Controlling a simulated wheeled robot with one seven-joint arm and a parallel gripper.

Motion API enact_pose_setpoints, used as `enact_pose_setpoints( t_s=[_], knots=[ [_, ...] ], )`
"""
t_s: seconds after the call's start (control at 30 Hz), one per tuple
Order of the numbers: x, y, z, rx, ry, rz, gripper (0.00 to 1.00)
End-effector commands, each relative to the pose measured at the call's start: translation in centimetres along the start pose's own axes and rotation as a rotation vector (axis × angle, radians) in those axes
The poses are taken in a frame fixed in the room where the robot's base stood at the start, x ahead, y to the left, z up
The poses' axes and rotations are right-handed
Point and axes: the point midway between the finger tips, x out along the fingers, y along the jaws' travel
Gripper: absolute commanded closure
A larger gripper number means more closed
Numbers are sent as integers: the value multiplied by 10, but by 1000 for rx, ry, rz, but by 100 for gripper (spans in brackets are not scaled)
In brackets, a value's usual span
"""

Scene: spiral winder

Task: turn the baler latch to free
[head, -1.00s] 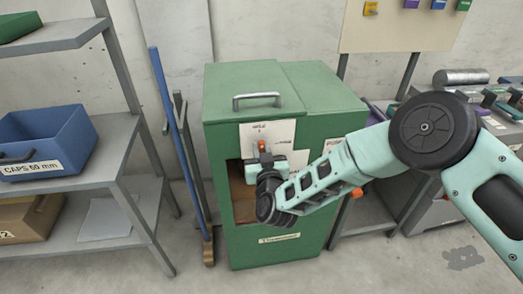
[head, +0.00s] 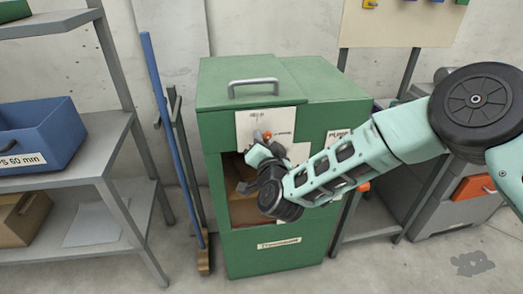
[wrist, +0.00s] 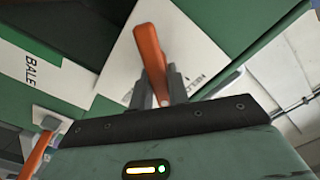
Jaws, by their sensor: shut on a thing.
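The baler (head: 330,115) is a green cabinet in the middle of the head view. Its latch is an orange lever (head: 267,135) in front of a white plate (head: 284,120) on the upper front. In the wrist view the orange latch lever (wrist: 149,50) stands up from between my two grey fingers. My gripper (head: 262,141) is shut on it; it also shows in the wrist view (wrist: 160,90). In the head view my wrist hides part of the plate and the latch's lower end.
The baler front has a dark opening (head: 240,205) below the latch. Another orange handle (head: 363,187) shows at the baler's right side. A blue-handled broom (head: 170,130) stands left of it. A shelf (head: 85,165) with a blue bin (head: 40,135) is further left.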

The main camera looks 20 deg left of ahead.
Motion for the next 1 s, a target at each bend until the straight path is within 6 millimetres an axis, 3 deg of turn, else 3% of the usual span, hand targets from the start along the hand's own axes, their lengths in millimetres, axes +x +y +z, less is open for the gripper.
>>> enact_pose_setpoints(
  t_s=[0.6, 1.0],
  knots=[
    [-1, 12, 8, 575, -3, 2, 100],
    [-1, 12, 8, 818, -6, 3, 100]
  ],
)
